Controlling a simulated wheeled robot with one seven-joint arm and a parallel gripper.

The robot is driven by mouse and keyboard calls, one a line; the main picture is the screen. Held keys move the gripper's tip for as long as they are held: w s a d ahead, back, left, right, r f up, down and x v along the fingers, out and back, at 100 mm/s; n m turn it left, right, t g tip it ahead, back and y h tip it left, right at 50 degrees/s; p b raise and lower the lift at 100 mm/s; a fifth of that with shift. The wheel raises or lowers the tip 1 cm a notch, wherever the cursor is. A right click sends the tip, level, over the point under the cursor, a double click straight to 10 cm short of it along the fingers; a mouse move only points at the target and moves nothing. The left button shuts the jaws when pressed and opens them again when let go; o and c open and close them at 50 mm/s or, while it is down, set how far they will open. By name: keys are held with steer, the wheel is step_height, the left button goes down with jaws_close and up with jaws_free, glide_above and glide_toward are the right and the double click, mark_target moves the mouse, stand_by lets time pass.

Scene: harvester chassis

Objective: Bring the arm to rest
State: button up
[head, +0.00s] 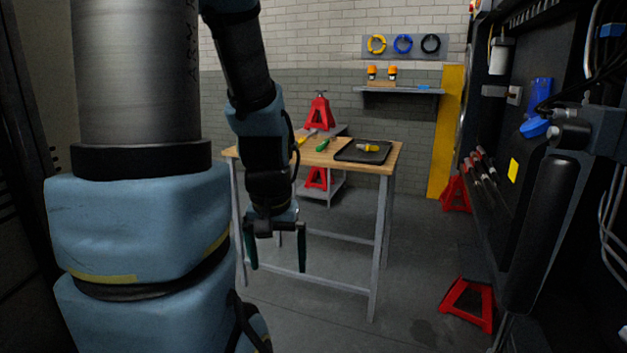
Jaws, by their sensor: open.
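My gripper (277,264) hangs from my arm in the head view, left of the middle. Its two dark green-edged fingers point down and stand apart, with nothing between them. It shows in front of the near side of the workbench (385,160), below the level of the bench top. My arm's large blue and grey links fill the left part of the view and hide what lies behind them.
On the workbench lie a black tray (345,155) with a yellow item (368,148) and a green-handled tool (323,144). Red jack stands (468,300) stand on the floor at right, near the dark chassis (545,230). Open grey floor (410,270) lies between bench and chassis.

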step_height(320, 180, up, 15)
steer(key=p, duration=1.3)
steer(key=shift+f, duration=0.1)
stand_by(0.8)
